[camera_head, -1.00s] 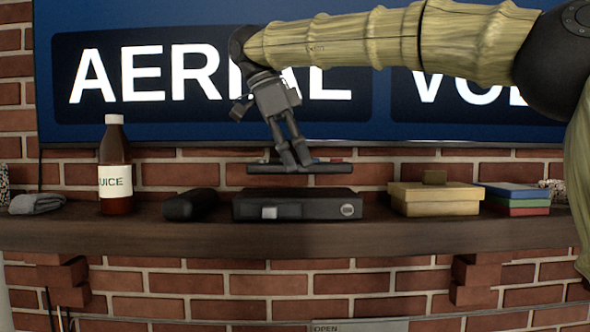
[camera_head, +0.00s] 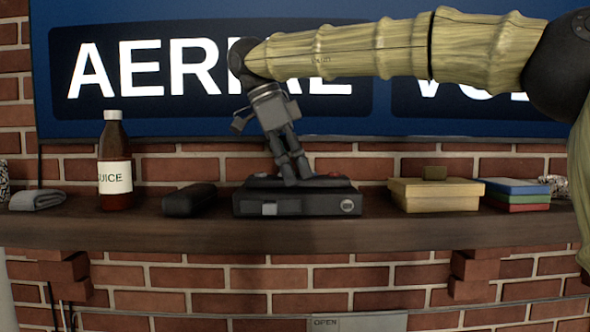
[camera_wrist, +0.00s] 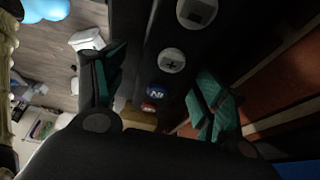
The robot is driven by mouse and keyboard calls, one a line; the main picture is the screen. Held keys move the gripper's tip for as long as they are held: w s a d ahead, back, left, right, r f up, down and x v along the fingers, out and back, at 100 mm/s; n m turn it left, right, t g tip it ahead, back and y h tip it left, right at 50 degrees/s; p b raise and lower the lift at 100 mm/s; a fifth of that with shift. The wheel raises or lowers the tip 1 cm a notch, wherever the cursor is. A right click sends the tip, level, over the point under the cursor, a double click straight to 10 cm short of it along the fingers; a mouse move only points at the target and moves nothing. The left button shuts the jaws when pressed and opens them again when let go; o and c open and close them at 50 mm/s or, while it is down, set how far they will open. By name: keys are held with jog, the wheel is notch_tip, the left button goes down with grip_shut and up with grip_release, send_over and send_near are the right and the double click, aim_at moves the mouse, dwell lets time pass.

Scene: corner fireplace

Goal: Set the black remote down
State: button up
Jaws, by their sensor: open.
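The black remote (camera_head: 325,182) lies level on top of the flat black box (camera_head: 300,205) on the mantel shelf. In the wrist view the remote (camera_wrist: 168,75) runs between my fingers, with round grey, blue and red buttons on its face. My gripper (camera_head: 297,180) is open, pointing down at the middle of the remote, with its fingertips low around it. In the wrist view the teal pads of my gripper (camera_wrist: 160,95) stand on either side of the remote. The fingers hide the remote's middle in the head view.
The shelf (camera_head: 300,234) also holds a juice bottle (camera_head: 115,165), grey cloth (camera_head: 37,200), dark case (camera_head: 189,199), yellow box (camera_head: 435,195) and stacked books (camera_head: 516,195). A blue screen (camera_head: 200,115) stands close behind my arm.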

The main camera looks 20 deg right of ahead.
jog(key=shift+w+a, duration=0.1)
jog(key=shift+w, duration=0.05)
jog(key=shift+a+r+b, duration=0.1)
jog(key=shift+r+b, duration=0.15)
jog(key=shift+b, duration=0.3)
jog(key=w+a, duration=0.1)
jog(key=a, duration=0.2)
jog(key=w+a+b, duration=0.1)
jog(key=a, duration=0.3)
jog(key=w+a, duration=0.1)
jog(key=a, duration=0.3)
jog(key=shift+w+a+r, duration=0.15)
jog(key=shift+a+r, duration=0.1)
jog(key=shift+r, duration=0.05)
jog(key=shift+a, duration=0.1)
jog(key=shift+a, duration=0.1)
